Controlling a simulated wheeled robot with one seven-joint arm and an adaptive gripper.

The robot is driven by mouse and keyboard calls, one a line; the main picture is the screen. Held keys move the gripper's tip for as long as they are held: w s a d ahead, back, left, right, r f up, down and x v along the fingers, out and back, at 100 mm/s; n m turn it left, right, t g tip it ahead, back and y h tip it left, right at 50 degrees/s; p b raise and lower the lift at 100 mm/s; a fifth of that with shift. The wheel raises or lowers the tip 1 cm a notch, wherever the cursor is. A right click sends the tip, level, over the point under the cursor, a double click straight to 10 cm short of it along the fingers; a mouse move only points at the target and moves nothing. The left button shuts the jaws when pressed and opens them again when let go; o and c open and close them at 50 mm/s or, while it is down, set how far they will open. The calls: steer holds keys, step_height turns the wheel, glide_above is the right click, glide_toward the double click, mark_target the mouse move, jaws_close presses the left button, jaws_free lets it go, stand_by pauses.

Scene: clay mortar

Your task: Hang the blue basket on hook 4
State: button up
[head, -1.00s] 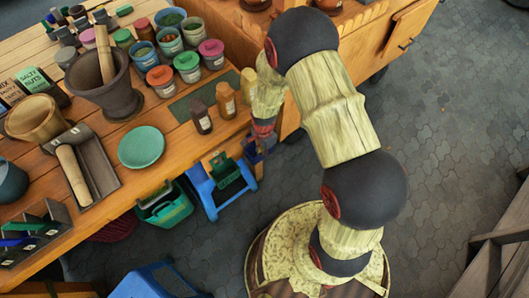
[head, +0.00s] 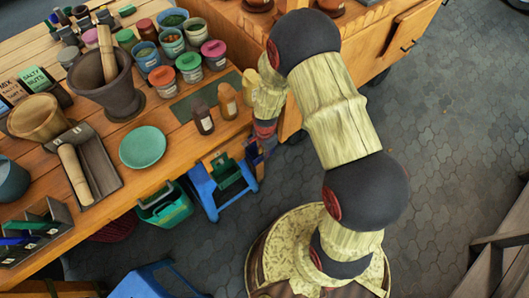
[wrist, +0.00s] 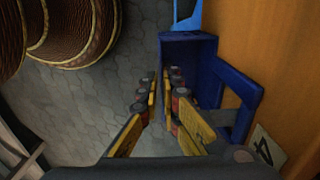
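The dark blue basket (wrist: 190,55) is at the wooden table's side, with its loop handle (wrist: 244,100) on the right, close to the wood. A tag with a 4 (wrist: 265,148) is on the wood just right of the handle; I cannot make out the hook itself. My gripper (wrist: 162,92) has a gap between its yellow fingers, with floor showing through. The right finger overlaps the basket's left part; I cannot tell whether it touches. In the head view the basket (head: 253,156) is a small dark blue patch below my wrist, mostly hidden.
A bright blue stand (head: 222,190) with a green item is on the floor beside the table. A green basket (head: 165,206) hangs at the table's side to the left. Jars, a mortar (head: 122,95) and a green plate (head: 142,147) crowd the tabletop. Open floor lies right of my arm.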

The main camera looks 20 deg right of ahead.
steer(key=o, duration=0.5)
steer(key=shift+c, duration=0.2)
steer(key=shift+r, duration=0.15)
steer(key=shift+w+r, duration=0.1)
steer(key=shift+r, duration=0.25)
step_height(320, 180, up, 11)
steer(key=shift+s, duration=0.2)
